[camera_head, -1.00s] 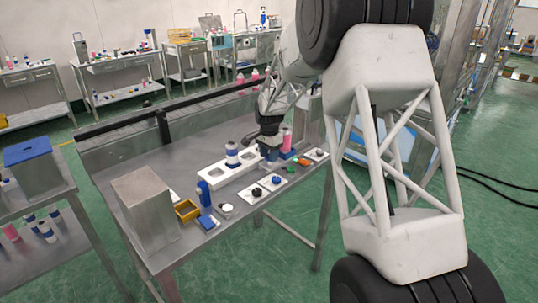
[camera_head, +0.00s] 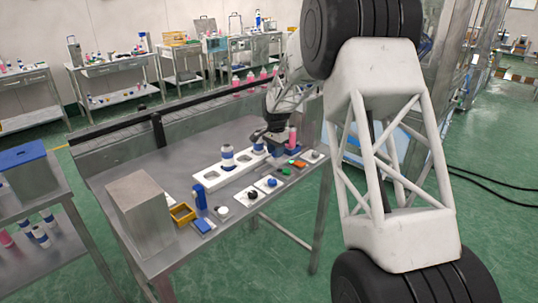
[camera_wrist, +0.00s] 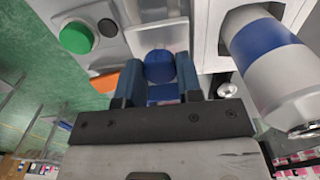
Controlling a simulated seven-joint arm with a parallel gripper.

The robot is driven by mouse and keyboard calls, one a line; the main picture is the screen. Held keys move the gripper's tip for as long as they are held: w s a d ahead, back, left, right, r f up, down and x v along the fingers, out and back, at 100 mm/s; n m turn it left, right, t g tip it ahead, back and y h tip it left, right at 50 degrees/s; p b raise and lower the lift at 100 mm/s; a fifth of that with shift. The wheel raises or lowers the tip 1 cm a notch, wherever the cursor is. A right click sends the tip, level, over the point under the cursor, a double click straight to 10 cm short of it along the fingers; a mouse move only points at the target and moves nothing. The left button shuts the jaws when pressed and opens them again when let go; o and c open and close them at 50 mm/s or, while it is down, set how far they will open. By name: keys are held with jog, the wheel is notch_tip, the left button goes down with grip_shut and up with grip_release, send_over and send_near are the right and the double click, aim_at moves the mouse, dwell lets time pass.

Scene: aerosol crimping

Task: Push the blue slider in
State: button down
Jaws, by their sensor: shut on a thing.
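The blue slider (camera_wrist: 160,67) shows in the wrist view, between the two blue fingers of my gripper (camera_wrist: 159,80). My gripper is shut on it. The slider lies along a pale metal plate, and its lower part is partly hidden by the gripper. In the head view my gripper (camera_head: 275,139) is low over the far right part of the table, beside a pink bottle (camera_head: 292,138). The slider is too small and too covered there to make out clearly.
A blue and white can (camera_wrist: 268,60) stands close to the right of my gripper, in a white rack (camera_head: 212,178). A green button (camera_wrist: 76,38) and an orange part (camera_wrist: 105,82) are to the left. A metal box (camera_head: 140,205) and a yellow tray (camera_head: 182,214) stand nearer.

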aim_at(286, 148)
jog(key=shift+w+d+r, duration=0.1)
jog(key=shift+w+d, duration=2.15)
jog(key=c, duration=0.8)
grip_release()
jog(key=shift+r, duration=3.85)
